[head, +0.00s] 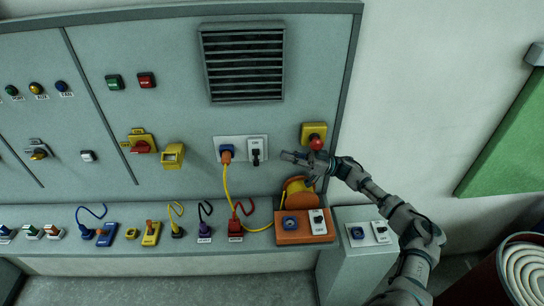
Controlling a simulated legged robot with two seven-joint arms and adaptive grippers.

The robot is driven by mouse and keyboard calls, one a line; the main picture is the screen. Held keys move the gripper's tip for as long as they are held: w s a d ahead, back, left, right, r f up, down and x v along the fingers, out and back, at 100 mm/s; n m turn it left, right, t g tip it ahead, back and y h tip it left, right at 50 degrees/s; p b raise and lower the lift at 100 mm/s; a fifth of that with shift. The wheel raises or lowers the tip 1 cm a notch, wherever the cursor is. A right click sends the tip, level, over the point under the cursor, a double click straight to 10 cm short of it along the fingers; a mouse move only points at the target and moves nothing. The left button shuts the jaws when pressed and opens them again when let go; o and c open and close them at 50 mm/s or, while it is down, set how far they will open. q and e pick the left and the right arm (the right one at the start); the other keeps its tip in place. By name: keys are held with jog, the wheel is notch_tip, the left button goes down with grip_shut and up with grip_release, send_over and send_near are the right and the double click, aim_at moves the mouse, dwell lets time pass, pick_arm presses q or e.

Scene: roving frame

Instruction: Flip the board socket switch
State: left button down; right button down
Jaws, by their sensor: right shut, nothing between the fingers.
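The board socket (227,154) is blue with an orange plug in it, on the upright grey panel. Directly right of it is a white switch plate (257,142) with a black toggle switch (256,157), whose lever appears to point down. My right gripper (286,155) comes in from the right and is shut and empty. Its fingertips are just right of the switch plate, level with the black toggle. I cannot tell whether they touch the panel. My left gripper is not in view.
A red button on a yellow box (314,136) is close above my right wrist. An orange box (292,228) with a cable reel, a socket and a switch stands on the ledge below. A yellow cable (228,192) hangs from the plug. Several coloured plugs line the ledge to the left.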

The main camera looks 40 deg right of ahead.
jog(key=shift+s+d+f, duration=0.1)
jog(key=shift+s+d, duration=0.5)
jog(key=shift+d, duration=0.35)
jog(key=shift+s+d, duration=0.6)
jog(key=shift+d, duration=0.35)
jog(key=shift+f, duration=0.1)
